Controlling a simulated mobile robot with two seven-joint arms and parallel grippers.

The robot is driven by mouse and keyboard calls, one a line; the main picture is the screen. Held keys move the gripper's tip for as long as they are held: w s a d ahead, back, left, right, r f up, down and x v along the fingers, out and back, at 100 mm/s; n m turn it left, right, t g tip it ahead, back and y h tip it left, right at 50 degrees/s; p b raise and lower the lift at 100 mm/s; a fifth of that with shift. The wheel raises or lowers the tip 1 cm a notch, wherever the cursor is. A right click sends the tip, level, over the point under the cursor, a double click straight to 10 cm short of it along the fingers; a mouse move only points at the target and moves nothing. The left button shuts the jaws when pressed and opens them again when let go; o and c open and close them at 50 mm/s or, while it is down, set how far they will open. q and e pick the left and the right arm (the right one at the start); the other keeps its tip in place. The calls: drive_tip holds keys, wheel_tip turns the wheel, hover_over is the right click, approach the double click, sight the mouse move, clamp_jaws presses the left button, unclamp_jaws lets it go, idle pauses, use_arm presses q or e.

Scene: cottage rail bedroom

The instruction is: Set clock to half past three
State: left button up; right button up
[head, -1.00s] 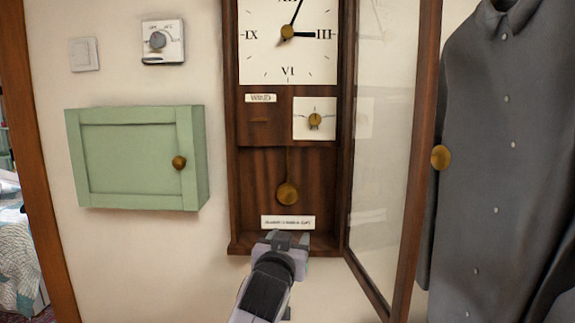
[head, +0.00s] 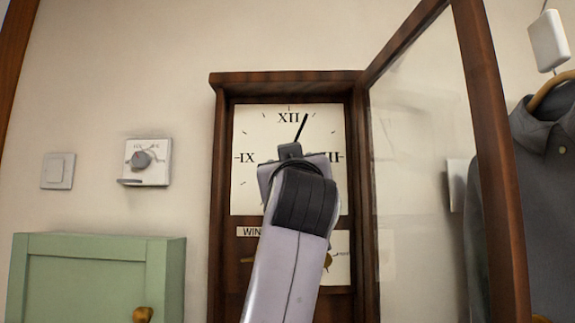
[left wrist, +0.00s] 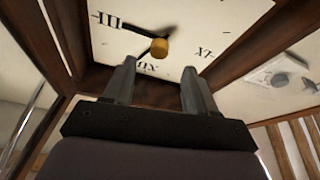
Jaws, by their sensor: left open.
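The wall clock's white face (head: 245,125) sits in a dark wooden case (head: 218,180). The minute hand (head: 300,127) points just right of XII. In the left wrist view, where the face appears upside down, the short dark hour hand (left wrist: 140,29) points near III, and the brass hub (left wrist: 159,46) is visible. My left gripper (head: 290,151) is in front of the face and hides its centre in the head view. In the left wrist view its fingers (left wrist: 159,75) are apart and empty, near the hub. Contact with a hand cannot be told.
The glazed clock door (head: 488,150) stands open to the right. A small dial panel (head: 340,272) is low in the case, partly behind my arm. A thermostat (head: 148,161), light switch (head: 58,171) and green cabinet (head: 90,280) are left; a grey shirt (head: 545,200) hangs right.

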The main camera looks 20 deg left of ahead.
use_arm(q)
drive_tip(key=p+x, duration=0.3)
drive_tip(key=x, duration=0.4)
drive_tip(key=shift+a+r, duration=0.2)
drive_tip(key=shift+r, duration=0.15)
use_arm(e)
wheel_tip(320, 180, up, 3)
drive_tip(key=shift+w+a+f, duration=0.1)
drive_tip(key=shift+a, duration=0.05)
use_arm(q)
drive_tip(key=shift+w, duration=0.15)
drive_tip(key=c, duration=1.1)
